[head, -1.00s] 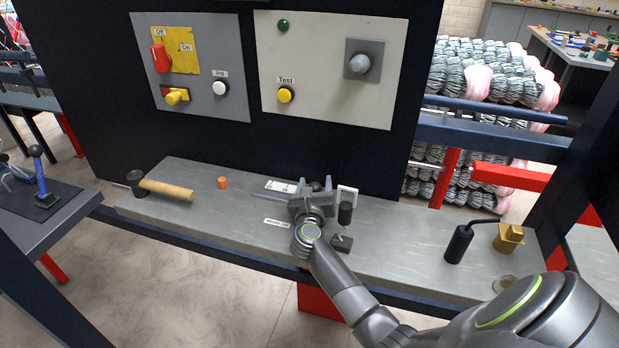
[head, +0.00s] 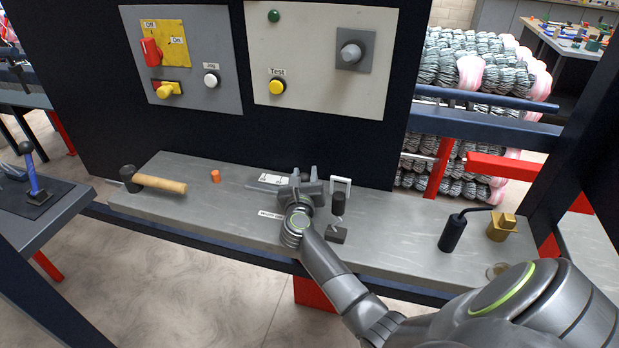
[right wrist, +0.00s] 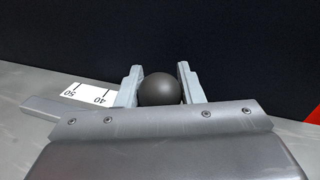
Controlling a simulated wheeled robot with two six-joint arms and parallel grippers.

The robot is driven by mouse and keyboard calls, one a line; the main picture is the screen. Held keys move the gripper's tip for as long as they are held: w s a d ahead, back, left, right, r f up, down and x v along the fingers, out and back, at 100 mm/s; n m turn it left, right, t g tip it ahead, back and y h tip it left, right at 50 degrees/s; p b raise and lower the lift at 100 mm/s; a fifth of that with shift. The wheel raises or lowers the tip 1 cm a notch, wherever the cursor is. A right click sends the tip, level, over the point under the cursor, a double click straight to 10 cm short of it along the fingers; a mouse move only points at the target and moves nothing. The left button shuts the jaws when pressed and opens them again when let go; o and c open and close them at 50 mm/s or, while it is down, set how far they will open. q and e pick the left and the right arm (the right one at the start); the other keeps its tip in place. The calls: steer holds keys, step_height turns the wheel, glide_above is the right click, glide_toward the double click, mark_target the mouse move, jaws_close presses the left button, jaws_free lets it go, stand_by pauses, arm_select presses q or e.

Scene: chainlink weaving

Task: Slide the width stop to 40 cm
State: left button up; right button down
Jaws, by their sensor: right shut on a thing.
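My right gripper (head: 303,177) is over the steel bench. In the right wrist view its two fingers (right wrist: 159,90) are shut on a dark round knob (right wrist: 158,89), which I take to be the width stop's. A flat bar (right wrist: 45,108) runs out to the left. Just left of the fingers is a white scale (right wrist: 88,95) with the marks 50 and 40; 40 is the one nearer the fingers. The scale also shows in the head view (head: 272,178). The stop's body and pointer are hidden by my gripper. My left gripper is not in view.
A hammer (head: 155,182) and orange piece (head: 215,176) lie left. A black crank handle (head: 453,232) is at right. The switch panel (head: 320,60) rises behind.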

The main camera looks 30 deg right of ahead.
steer(key=w+a+b, duration=0.1)
steer(key=w+a, duration=0.1)
steer(key=w, duration=0.1)
steer(key=w+a+b, duration=0.2)
steer(key=w+a, duration=0.1)
steer(key=shift+f, duration=0.15)
steer(key=shift+w+a+b, duration=0.35)
steer(key=shift+a+b, duration=0.05)
steer(key=shift+b, duration=0.05)
steer(key=shift+r, duration=0.2)
steer(key=c, duration=1)
jaws_free()
